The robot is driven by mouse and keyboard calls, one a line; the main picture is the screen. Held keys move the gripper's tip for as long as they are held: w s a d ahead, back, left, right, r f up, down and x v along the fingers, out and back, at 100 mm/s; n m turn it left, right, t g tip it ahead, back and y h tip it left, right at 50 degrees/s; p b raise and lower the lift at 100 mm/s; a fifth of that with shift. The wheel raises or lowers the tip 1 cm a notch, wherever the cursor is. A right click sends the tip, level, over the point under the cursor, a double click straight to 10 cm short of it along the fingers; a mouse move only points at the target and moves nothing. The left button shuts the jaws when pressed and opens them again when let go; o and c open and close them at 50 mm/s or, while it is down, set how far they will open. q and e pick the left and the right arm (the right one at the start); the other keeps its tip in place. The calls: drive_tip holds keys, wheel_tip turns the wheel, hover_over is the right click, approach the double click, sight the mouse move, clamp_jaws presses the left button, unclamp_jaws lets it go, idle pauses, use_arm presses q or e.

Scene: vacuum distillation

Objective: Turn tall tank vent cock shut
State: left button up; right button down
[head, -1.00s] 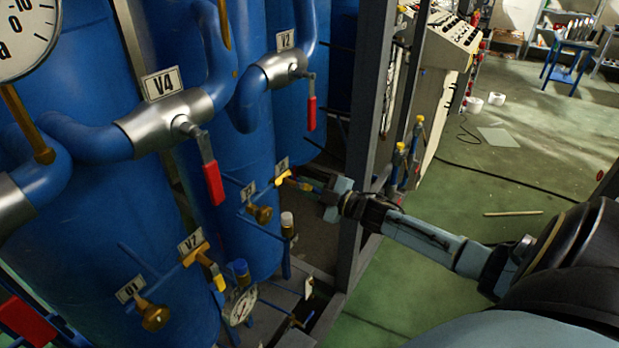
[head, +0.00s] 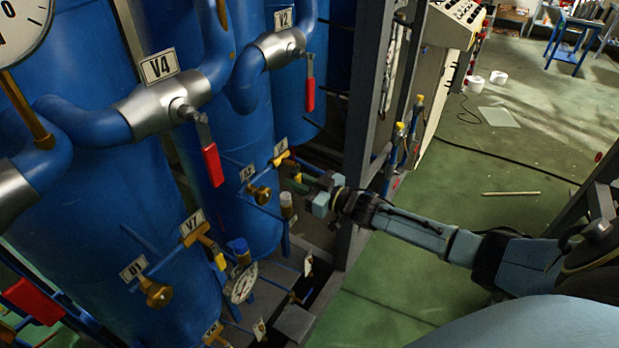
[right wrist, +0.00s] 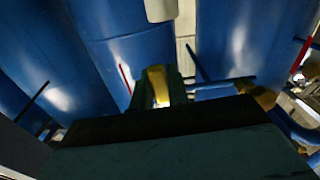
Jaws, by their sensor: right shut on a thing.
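The small vent cock (head: 281,158) sits on the further tall blue tank, under a small white label that I cannot read clearly. It has a brass-yellow body. My right gripper (head: 298,182) is just below and to the right of it, reached from the right. In the right wrist view the green fingers (right wrist: 158,92) stand on both sides of a yellow handle (right wrist: 157,78) and are shut on it. Part of the handle is hidden by the fingers and gripper body. My left gripper is not in view.
A similar cock labelled V7 (head: 196,232), a brass knob (head: 157,292) and a small gauge (head: 243,283) are on the left. The red-handled V4 valve (head: 167,107) is above. Green floor (head: 480,235) is open to the right.

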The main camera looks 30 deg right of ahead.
drive_tip(key=shift+s+a+m, duration=0.1)
drive_tip(key=shift+a+m, duration=0.1)
drive_tip(key=shift+m, duration=0.3)
drive_tip(key=c, duration=1.4)
unclamp_jaws()
drive_tip(key=shift+o, duration=0.2)
drive_tip(key=v, duration=1.3)
drive_tip(key=shift+s, duration=0.2)
drive_tip(key=shift+d, duration=0.1)
